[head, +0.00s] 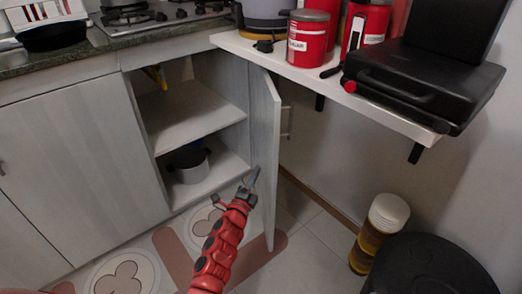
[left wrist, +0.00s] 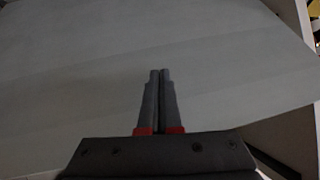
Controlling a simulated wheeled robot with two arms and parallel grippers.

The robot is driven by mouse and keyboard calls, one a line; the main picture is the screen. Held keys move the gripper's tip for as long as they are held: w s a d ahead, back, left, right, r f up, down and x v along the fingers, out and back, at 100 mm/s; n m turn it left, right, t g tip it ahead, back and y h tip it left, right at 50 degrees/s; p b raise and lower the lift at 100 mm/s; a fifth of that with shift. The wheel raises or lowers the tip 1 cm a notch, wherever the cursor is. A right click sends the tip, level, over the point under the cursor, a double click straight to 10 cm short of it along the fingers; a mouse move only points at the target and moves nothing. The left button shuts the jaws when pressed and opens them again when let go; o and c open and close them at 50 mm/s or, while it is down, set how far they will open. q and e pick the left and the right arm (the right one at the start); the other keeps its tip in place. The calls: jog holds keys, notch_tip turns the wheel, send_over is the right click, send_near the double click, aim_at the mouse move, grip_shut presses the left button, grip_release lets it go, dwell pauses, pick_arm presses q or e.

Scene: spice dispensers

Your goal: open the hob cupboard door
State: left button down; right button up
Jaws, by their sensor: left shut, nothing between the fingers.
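The hob cupboard door (head: 263,125) stands wide open at the right of the cupboard opening, seen nearly edge-on in the head view. Its bar handle (head: 287,122) shows on the outer face, to the right. My left gripper (head: 254,175) is shut and empty at the inner side of the door, low near its free edge. In the left wrist view its closed fingers (left wrist: 160,73) point at a broad pale grey panel (left wrist: 90,70), which looks like the door. I cannot tell whether the fingertips touch it. My right gripper is out of view.
The open cupboard has a shelf (head: 190,112) and a pot (head: 190,165) below. A white wall shelf (head: 300,72) with red canisters (head: 307,40) and a black appliance (head: 425,80) juts out at right. A jar stack (head: 385,220) and black bin (head: 430,268) stand on the floor.

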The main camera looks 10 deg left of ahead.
aim_at(268, 173)
pick_arm(q)
jog(key=shift+d, duration=0.15)
jog(key=shift+w+d+f+b, duration=0.1)
jog(key=shift+w+d+b, duration=0.2)
jog(key=shift+d+b, duration=0.25)
jog(key=shift+w+d+b, duration=0.3)
jog(key=shift+d+b, duration=0.05)
jog(key=shift+d, duration=0.3)
jog(key=shift+w+d+b, duration=0.25)
jog(key=shift+d+b, duration=0.05)
jog(key=shift+d, duration=0.4)
jog(key=shift+w+d+b, duration=0.55)
jog(key=shift+d+b, duration=0.2)
jog(key=shift+d, duration=0.1)
jog(key=shift+w+d+f, duration=0.1)
